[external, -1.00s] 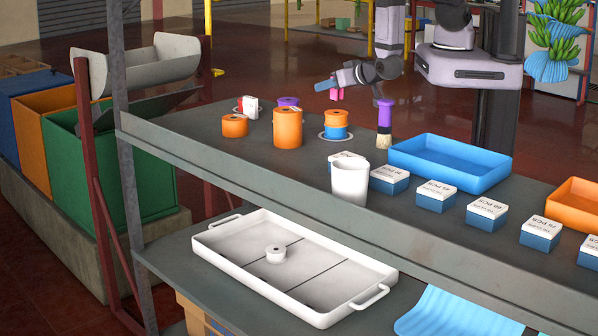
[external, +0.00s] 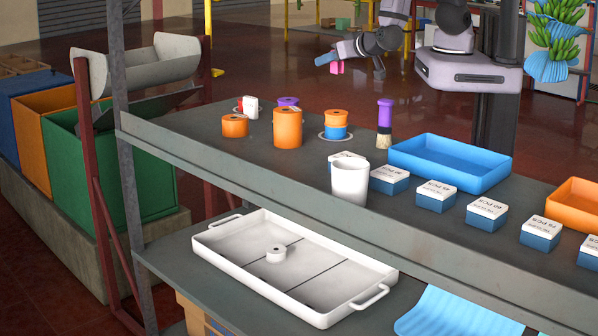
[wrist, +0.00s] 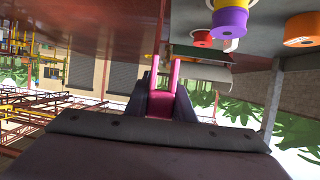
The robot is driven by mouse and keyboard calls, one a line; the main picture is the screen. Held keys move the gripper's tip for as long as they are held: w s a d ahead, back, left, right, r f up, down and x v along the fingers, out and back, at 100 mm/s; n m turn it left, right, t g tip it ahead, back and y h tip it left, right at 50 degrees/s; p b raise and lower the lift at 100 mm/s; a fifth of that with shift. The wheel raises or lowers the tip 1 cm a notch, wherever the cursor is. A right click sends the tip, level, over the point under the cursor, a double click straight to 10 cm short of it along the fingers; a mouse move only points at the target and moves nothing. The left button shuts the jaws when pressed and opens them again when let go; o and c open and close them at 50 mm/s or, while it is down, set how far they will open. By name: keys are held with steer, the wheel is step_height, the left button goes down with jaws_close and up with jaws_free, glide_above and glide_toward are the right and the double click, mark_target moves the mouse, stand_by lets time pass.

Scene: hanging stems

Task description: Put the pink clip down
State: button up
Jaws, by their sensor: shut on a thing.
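The pink clip (external: 337,67) is held at the tip of my gripper (external: 328,60), raised above the level of the upper shelf and toward its far side. In the wrist view the pink clip (wrist: 173,88) stands between the dark jaws of my gripper (wrist: 172,100), which are shut on it. The clip's lower part is hidden by the jaws. It touches nothing else that I can see.
The grey upper shelf (external: 190,130) holds orange, purple and blue spools, a brush (external: 385,122), a white cup (external: 349,182), a blue tray (external: 450,160) and several small boxes. A white tray (external: 330,270) with a spool sits below. Bare shelf shows around the spools.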

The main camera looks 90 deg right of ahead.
step_height(320, 180, up, 4)
steer(key=w+a+f+n+t+y+b, duration=0.1)
steer(key=w+a+f+n+t+y, duration=0.15)
steer(key=a, duration=0.95)
steer(key=w+a+f+n+t+y+b, duration=0.1)
steer(key=w+a+n+y+b, duration=0.2)
steer(key=a, duration=0.8)
steer(key=w+a+f+n+t+y, duration=0.1)
steer(key=w+a+n+t+y, duration=0.2)
steer(key=a, duration=0.9)
steer(key=s+a+r+n+g+y+b, duration=0.15)
steer(key=s+a+n+y, duration=0.3)
steer(key=a, duration=0.65)
steer(key=s+a+r+n+g+y+b, duration=0.1)
steer(key=s+a+n+g+y, duration=0.3)
steer(key=a, duration=0.7)
steer(key=s+a+r+n+y+b, duration=0.25)
steer(key=s+a, duration=0.35)
steer(key=a, duration=0.5)
steer(key=shift+y, duration=0.25)
steer(key=shift+w+d+f+p, duration=0.1)
steer(key=shift+f+p, duration=0.1)
steer(key=shift+f, duration=2.4)
steer(key=shift+s+d+f+p, duration=0.1)
steer(key=shift+f+p, duration=0.05)
steer(key=shift+f, duration=2.45)
steer(key=shift+w+d+f+p, duration=0.1)
steer(key=shift+f+p, duration=0.1)
steer(key=shift+f, duration=2.4)
steer(key=shift+f, duration=0.4)
